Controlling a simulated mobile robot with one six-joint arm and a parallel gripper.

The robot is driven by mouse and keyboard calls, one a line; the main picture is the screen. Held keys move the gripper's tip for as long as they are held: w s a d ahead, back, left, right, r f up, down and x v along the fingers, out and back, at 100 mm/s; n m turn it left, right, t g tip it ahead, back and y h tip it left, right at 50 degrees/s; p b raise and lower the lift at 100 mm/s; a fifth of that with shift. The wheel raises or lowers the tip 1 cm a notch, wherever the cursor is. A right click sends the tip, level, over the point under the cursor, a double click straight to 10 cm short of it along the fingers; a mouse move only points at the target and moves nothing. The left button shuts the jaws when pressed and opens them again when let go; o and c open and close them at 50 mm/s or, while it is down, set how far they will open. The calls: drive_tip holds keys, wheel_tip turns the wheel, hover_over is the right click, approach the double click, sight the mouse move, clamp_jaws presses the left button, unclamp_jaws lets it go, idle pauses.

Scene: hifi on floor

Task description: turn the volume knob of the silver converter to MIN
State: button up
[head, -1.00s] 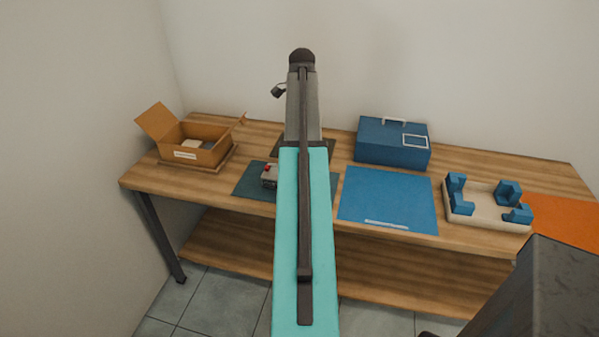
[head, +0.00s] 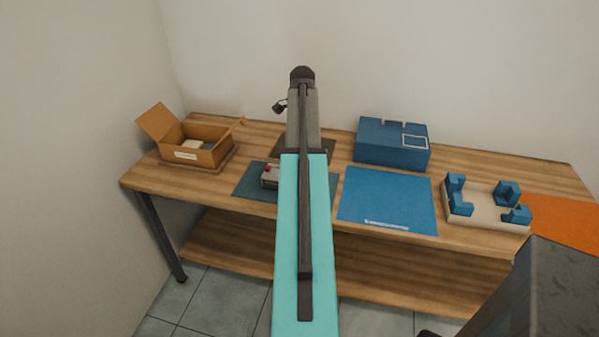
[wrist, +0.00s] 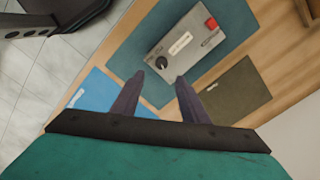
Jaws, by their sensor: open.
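The silver converter (wrist: 185,42) lies on a dark teal mat (wrist: 236,22) in the wrist view. It has a black knob (wrist: 161,62) near one end, a pale label in the middle and a red part at the other end. In the head view the converter (head: 270,176) is partly hidden behind my arm. My gripper (wrist: 157,88) is open and empty in the wrist view. Its fingertips appear just short of the converter's knob end, apart from it. The knob's pointer is too small to read. In the head view my arm hides the gripper.
A cardboard box (head: 208,152) stands open at the left. A blue toolbox (head: 390,145) is at the back, with a blue mat (head: 385,202) before it. A pale tray with blue blocks (head: 487,212) and an orange mat (head: 565,222) are at the right. A dark olive mat (wrist: 228,92) lies beside the teal one.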

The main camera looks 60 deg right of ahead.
drive_tip(key=shift+f+p, duration=0.85)
drive_tip(key=shift+f, duration=3.75)
drive_tip(key=shift+c, duration=0.4)
clamp_jaws()
drive_tip(key=shift+a, duration=0.6)
drive_tip(key=shift+d, duration=0.65)
